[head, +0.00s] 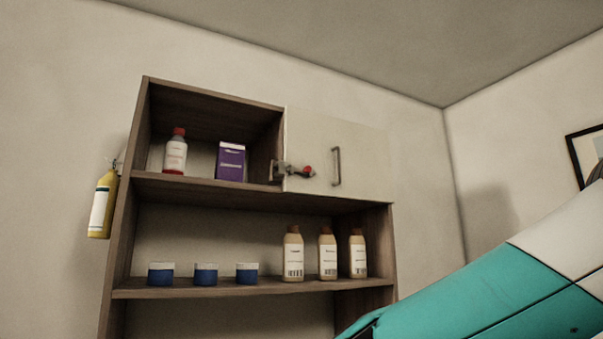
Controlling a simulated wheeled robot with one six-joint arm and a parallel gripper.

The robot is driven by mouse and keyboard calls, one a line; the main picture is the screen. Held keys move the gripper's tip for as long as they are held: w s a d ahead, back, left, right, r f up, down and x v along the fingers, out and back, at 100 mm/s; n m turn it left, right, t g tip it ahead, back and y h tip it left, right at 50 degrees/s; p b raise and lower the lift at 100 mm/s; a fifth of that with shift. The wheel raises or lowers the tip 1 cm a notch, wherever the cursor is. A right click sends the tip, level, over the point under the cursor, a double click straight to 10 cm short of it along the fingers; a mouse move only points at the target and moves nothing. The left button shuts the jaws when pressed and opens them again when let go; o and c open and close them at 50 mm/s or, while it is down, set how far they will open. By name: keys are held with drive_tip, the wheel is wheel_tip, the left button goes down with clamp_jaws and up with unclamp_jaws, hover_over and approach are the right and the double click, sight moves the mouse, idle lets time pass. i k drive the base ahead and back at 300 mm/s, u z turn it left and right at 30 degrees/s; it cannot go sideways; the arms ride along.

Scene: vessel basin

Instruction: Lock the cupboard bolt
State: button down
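The cupboard is a brown wooden shelf unit (126,190) with a closed-looking cream door (358,135) at its upper right. A grey bar handle (337,166) is on the door. The bolt (296,172) sits at the door's lower left edge, a dark metal piece with a red knob at its right end. A metal bracket is at its left, on the wooden divider. The bolt is too small to tell whether it is engaged. My teal and white arm crosses the lower right corner. My gripper is out of the picture.
The open upper left compartment holds a red-capped bottle (175,153) and a purple box (231,161). The shelf below holds several blue tubs (205,275) and tan bottles (328,254). The space before the door is clear.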

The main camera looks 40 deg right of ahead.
sight(308, 168)
drive_tip(key=z, duration=0.6)
drive_tip(key=k, duration=0.65)
drive_tip(key=z, duration=1.05)
drive_tip(key=i, duration=1.15)
drive_tip(key=u, duration=0.65)
